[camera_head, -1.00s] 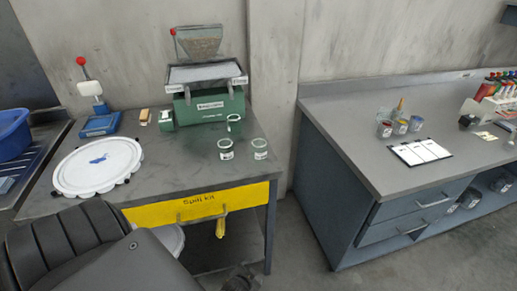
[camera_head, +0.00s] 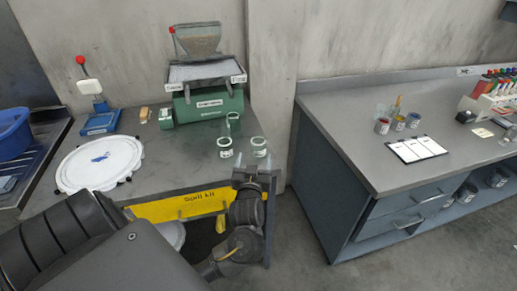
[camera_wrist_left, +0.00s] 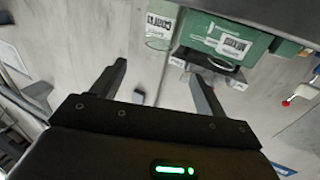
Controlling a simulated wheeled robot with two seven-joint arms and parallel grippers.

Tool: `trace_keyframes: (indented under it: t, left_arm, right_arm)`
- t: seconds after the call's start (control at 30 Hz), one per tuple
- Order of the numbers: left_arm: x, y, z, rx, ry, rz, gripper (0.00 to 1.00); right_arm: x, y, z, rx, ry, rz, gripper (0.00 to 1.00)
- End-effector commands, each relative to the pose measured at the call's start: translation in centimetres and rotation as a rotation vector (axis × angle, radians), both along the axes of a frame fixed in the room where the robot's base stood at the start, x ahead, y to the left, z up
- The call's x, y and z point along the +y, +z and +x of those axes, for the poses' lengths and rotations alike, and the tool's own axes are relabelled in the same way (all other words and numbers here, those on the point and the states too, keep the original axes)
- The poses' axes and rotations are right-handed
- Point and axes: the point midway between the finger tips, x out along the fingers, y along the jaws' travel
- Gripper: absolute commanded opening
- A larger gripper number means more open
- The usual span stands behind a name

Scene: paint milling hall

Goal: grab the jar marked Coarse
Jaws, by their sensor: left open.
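Two clear jars with white labels stand near the front edge of the left bench: a left one (camera_head: 225,148) and a right one (camera_head: 259,147). A third jar (camera_head: 233,122) stands behind them against the green mill (camera_head: 208,104). The jar labels are too small to read, so I cannot tell which is marked Coarse. My left gripper (camera_head: 253,168) is at the bench's front edge, just in front of the right jar, apparently empty. In the left wrist view its fingers (camera_wrist_left: 160,72) are spread apart, with the green mill beyond. My right gripper is not in view.
A white round lid (camera_head: 100,163) lies on the left bench, with a blue-based press (camera_head: 100,118) behind it. A yellow spill kit panel (camera_head: 180,206) is under the bench edge.

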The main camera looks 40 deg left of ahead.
Motion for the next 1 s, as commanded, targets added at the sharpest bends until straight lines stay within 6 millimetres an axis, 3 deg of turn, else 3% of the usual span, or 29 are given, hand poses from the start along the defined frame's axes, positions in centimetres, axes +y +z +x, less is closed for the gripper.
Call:
trace_keyframes:
  t: [0.4,0.67,1.0]
  left_arm:
    - [2.8,0.1,4.2,0.003,-0.002,0.004,0.74]
    - [3.3,0.0,4.9,0.003,-0.003,0.002,0.74]
    - [5.7,0.1,8.6,0.003,-0.002,0.003,0.74]
  right_arm:
    - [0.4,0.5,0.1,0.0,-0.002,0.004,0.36]
    - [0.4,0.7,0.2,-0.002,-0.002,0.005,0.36]
    - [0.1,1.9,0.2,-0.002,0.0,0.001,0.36]
